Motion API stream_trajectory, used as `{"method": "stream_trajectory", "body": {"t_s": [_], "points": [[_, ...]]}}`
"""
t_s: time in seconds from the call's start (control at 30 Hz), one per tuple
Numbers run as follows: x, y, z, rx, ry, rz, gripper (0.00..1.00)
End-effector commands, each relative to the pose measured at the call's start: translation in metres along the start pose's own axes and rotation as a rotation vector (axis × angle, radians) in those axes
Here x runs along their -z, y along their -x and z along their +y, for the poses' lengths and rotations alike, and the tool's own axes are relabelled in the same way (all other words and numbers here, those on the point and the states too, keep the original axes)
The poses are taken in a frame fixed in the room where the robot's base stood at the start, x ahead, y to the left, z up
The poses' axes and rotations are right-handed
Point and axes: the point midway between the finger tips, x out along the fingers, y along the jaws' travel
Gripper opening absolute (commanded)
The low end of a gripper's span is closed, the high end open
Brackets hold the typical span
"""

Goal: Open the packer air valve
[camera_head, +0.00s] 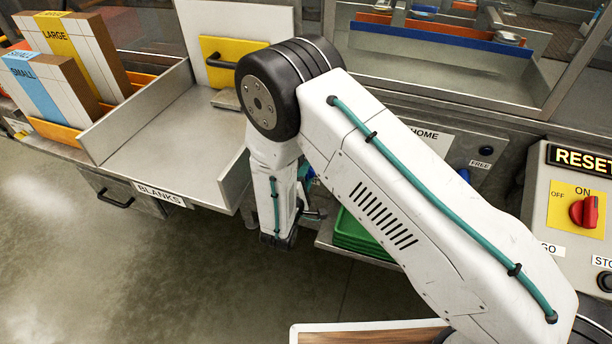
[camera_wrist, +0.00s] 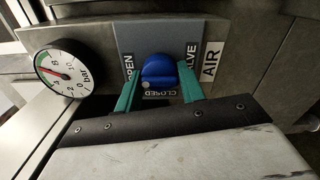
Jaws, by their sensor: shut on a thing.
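The blue air valve knob (camera_wrist: 158,72) sits on a grey plate in the wrist view. A small pale mark shows at the knob's lower left, towards the CLOSED label; I cannot tell the knob's exact setting. In the head view my arm covers the valve and most of the gripper.
A round bar gauge (camera_wrist: 62,70) with a red needle is left of the valve plate. In the head view, the BLANKS tray (camera_head: 170,140) is at left, green trays (camera_head: 362,236) lie below my arm, and a control panel with a red switch (camera_head: 584,211) stands at right.

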Motion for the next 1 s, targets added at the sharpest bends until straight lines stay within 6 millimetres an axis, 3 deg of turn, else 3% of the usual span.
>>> {"method": "stream_trajectory", "body": {"t_s": [0.23,0.27,0.33,0.67,1.0], "points": [[0.0,0.001,-0.001,0.002,0.002,0.002,0.16],[0.0,0.001,-0.001,0.002,0.002,0.002,0.42],[0.0,0.001,-0.001,0.002,0.002,0.002,0.61],[0.0,0.003,-0.001,0.001,0.002,0.001,0.61],[0.001,0.056,-0.001,0.001,0.003,0.004,0.61]]}}
